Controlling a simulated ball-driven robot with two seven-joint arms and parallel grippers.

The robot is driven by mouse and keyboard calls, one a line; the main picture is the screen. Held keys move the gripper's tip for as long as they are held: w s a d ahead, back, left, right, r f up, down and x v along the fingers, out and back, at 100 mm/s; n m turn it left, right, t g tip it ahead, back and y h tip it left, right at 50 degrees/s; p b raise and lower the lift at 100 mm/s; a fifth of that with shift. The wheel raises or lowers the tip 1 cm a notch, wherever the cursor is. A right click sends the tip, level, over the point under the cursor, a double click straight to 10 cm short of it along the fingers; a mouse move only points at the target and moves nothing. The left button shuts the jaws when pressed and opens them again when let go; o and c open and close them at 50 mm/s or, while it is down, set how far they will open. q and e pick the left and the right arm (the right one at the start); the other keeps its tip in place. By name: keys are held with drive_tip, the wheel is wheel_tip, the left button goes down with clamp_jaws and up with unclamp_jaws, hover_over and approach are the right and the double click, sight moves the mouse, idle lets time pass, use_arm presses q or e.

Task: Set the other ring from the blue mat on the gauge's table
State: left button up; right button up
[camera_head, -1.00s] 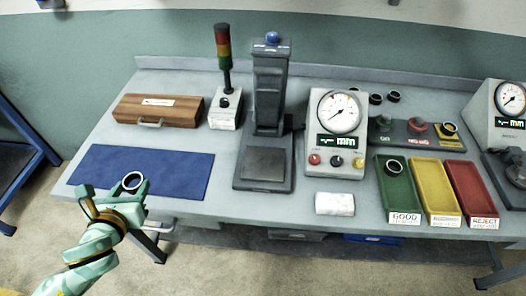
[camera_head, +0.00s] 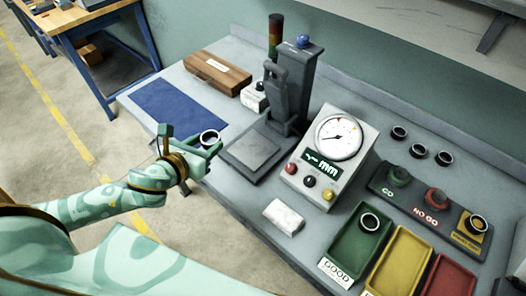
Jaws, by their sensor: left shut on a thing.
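My left gripper (camera_head: 212,146) is shut on a dark-rimmed ring (camera_head: 209,137), held above the table's front edge between the blue mat and the gauge. The blue mat (camera_head: 180,105) lies at the back left, and its visible part is bare. The gauge (camera_head: 284,100) is a dark column stand with a blue knob on top. Its flat table (camera_head: 251,150) is empty, just right of the held ring. My right gripper does not show.
A dial readout box (camera_head: 332,150) stands right of the gauge, with a white block (camera_head: 284,216) before it. The green GOOD tray (camera_head: 348,243) holds a ring (camera_head: 370,221). Several rings (camera_head: 418,151) sit at the back right. A wooden case (camera_head: 217,73) and a signal tower (camera_head: 275,40) stand behind.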

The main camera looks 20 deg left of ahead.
use_arm(q)
drive_tip(key=w+d+f+b, duration=0.1)
drive_tip(key=w+d+f, duration=0.2)
drive_tip(key=w, duration=0.3)
drive_tip(key=b, duration=0.2)
hover_over(250, 154)
drive_tip(key=s, duration=0.2)
drive_tip(key=f, duration=0.5)
drive_tip(key=shift+w+a, duration=0.25)
drive_tip(key=shift+a, duration=0.05)
drive_tip(key=shift+w+d+f+b, duration=0.1)
drive_tip(key=shift+w+f+b, duration=0.25)
drive_tip(key=shift+f, duration=0.1)
drive_tip(key=f, duration=0.1)
drive_tip(key=f+b, duration=0.2)
drive_tip(key=f, duration=0.1)
drive_tip(key=shift+w+d+f, duration=0.1)
drive_tip(key=shift+w+d, duration=0.1)
drive_tip(key=shift+w, duration=0.15)
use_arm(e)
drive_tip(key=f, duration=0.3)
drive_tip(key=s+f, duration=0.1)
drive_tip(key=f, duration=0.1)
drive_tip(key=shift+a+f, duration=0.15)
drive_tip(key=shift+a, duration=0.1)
use_arm(q)
drive_tip(key=o, duration=1)
drive_tip(key=shift+o, duration=0.2)
